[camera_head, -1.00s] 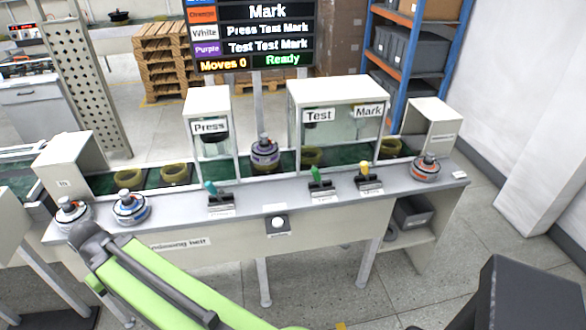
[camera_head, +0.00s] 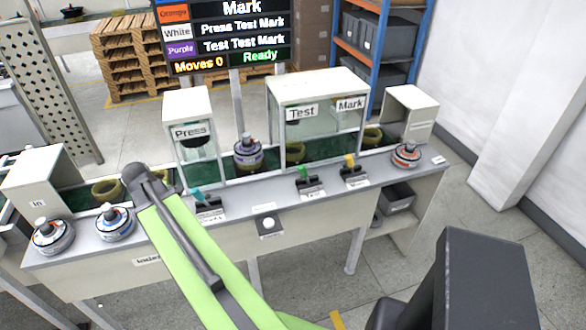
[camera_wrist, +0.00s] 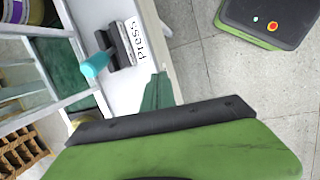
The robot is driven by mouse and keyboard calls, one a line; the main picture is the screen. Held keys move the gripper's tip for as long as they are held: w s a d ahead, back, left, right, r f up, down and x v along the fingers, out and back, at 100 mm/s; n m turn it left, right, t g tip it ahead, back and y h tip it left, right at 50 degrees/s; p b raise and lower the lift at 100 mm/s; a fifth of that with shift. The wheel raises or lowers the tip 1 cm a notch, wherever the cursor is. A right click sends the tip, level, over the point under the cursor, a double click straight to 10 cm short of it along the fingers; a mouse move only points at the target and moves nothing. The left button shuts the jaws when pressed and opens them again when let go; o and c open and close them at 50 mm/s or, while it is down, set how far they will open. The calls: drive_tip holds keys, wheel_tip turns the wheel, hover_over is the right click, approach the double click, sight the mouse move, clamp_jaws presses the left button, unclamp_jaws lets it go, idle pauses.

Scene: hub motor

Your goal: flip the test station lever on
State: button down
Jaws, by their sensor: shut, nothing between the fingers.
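The test lever (camera_head: 303,173) has a green handle on a dark base and stands at the front of the bench. Its handle points up. It is below the glass test station (camera_head: 301,112), between the teal press lever (camera_head: 198,195) and the yellow mark lever (camera_head: 350,161). In the head view my gripper is hidden by my green arm, left of the test lever. In the wrist view my gripper (camera_wrist: 158,91) shows as a narrow dark green tip, shut and empty. It appears beside the press lever, which shows there with its label (camera_wrist: 93,64), apart from it. The test lever is not in the wrist view.
Pucks stand at the bench's left (camera_head: 115,223) and right (camera_head: 406,154). A purple-banded puck (camera_head: 248,152) is on the belt by the press station (camera_head: 187,131). A white button (camera_head: 267,223) is at the bench front. The sign (camera_head: 231,33) reads "Moves 0" and "Ready".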

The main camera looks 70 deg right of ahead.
sight(306, 176)
drive_tip(key=s+d+r+n+g+h+p, duration=0.1)
drive_tip(key=s+d+r+n, duration=0.2)
drive_tip(key=s+d, duration=0.8)
drive_tip(key=s+d+r+n+g+p, duration=0.1)
drive_tip(key=s+d+r+n+g, duration=0.1)
drive_tip(key=s+d, duration=0.8)
drive_tip(key=d+r+n, duration=0.1)
drive_tip(key=d+n, duration=0.1)
drive_tip(key=d, duration=0.3)
drive_tip(key=shift+s+d+h, duration=0.25)
drive_tip(key=shift+s+h, duration=0.15)
drive_tip(key=shift+f, duration=0.1)
drive_tip(key=b+x, duration=0.9)
drive_tip(key=x, duration=0.1)
drive_tip(key=shift+s+f, duration=0.1)
drive_tip(key=shift+f, duration=0.35)
drive_tip(key=shift+s+d+r+p, duration=0.3)
drive_tip(key=shift+d+r, duration=0.1)
drive_tip(key=shift+d, duration=0.2)
drive_tip(key=shift+s+d+r+p, duration=0.15)
drive_tip(key=shift+d+r+p, duration=0.2)
drive_tip(key=shift+d, duration=0.2)
drive_tip(key=shift+s+d+r+p, duration=0.3)
drive_tip(key=shift+d+r, duration=0.1)
drive_tip(key=shift+d, duration=0.2)
